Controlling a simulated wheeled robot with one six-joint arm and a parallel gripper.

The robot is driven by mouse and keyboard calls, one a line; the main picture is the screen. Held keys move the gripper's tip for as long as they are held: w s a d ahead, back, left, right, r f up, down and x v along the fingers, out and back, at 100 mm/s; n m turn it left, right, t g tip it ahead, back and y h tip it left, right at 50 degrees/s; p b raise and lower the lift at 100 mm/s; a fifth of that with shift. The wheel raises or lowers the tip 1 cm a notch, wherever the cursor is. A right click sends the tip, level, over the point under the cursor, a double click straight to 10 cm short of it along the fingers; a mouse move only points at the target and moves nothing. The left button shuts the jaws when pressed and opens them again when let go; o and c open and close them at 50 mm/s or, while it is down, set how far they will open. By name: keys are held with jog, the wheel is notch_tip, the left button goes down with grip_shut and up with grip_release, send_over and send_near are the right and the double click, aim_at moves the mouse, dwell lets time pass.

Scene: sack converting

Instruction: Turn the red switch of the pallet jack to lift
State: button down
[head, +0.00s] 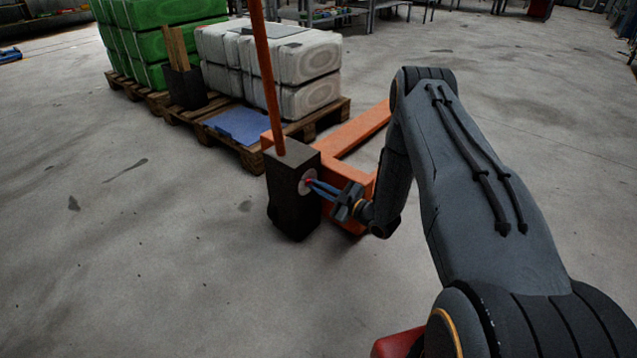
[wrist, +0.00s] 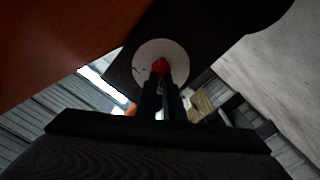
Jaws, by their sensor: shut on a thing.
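The orange pallet jack (head: 360,128) stands on the floor with its upright handle bar (head: 268,80) and a dark box (head: 290,208) at its front. The red switch (head: 308,182) sits on a pale round plate on the side of the dark box. In the wrist view the red switch (wrist: 159,66) shows in the middle of the pale disc (wrist: 178,52). My gripper (head: 314,185) reaches in from the right and is shut on the red switch. Its fingers (wrist: 160,92) cover the lower part of the switch, so its exact angle is hard to tell.
Pallets (head: 240,150) behind the jack carry white sacks (head: 300,62) and green sacks (head: 150,35). A blue sheet (head: 240,126) and a dark bin (head: 186,88) with boards lie on the near pallet. The concrete floor to the left and front is clear.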

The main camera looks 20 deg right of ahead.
jog(key=shift+n+p, duration=0.65)
jog(key=shift+n, duration=0.35)
jog(key=shift+f, duration=0.1)
jog(key=c, duration=1.9)
grip_release()
jog(key=shift+o, duration=0.2)
jog(key=p+v, duration=0.2)
jog(key=v, duration=0.6)
jog(key=shift+p, duration=0.35)
jog(key=shift+w, duration=0.1)
